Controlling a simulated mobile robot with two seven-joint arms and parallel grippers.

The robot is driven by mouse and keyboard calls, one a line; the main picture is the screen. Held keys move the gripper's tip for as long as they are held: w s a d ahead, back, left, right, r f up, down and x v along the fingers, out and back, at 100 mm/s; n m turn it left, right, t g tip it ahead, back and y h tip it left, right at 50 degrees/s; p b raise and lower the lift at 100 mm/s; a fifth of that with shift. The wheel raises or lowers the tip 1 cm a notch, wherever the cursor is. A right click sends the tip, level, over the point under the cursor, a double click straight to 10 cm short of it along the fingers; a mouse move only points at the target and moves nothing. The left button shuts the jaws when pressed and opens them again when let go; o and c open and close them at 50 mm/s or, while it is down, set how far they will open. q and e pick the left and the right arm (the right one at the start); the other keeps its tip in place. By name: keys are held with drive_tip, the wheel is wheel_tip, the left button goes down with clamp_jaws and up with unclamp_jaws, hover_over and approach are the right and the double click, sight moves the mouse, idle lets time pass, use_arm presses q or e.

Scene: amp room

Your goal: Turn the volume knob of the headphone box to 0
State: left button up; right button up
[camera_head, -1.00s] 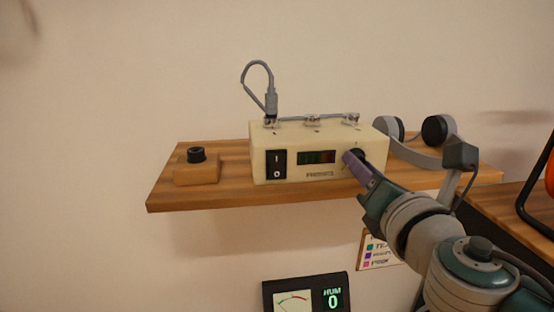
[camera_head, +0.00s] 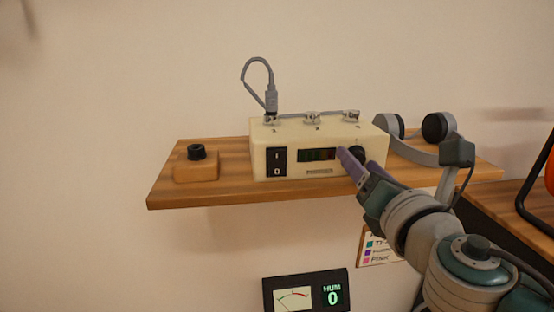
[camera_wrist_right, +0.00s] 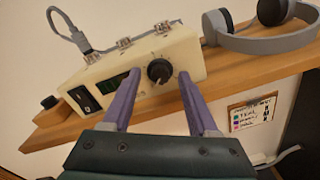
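The cream headphone box (camera_head: 285,133) stands on a wooden wall shelf, with a power switch, a dark display and a black volume knob (camera_head: 357,154) on its front. In the right wrist view the knob (camera_wrist_right: 159,70) shows a pale pointer line aimed to the lower left. My right gripper (camera_head: 355,165) is at the box's front right. In the right wrist view its purple fingers (camera_wrist_right: 160,85) are spread on either side of the knob, apart from it and empty. The knob's scale is too small to read. My left gripper is out of view.
Grey headphones (camera_head: 420,140) lie on the shelf (camera_head: 225,190) right of the box. A small wooden block with a black knob (camera_head: 196,165) sits at left. A cable (camera_head: 270,95) plugs into the box top. A meter below (camera_head: 305,293) reads HUM 0.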

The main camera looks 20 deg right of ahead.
drive_tip(key=v, duration=1)
drive_tip(key=shift+b, duration=0.3)
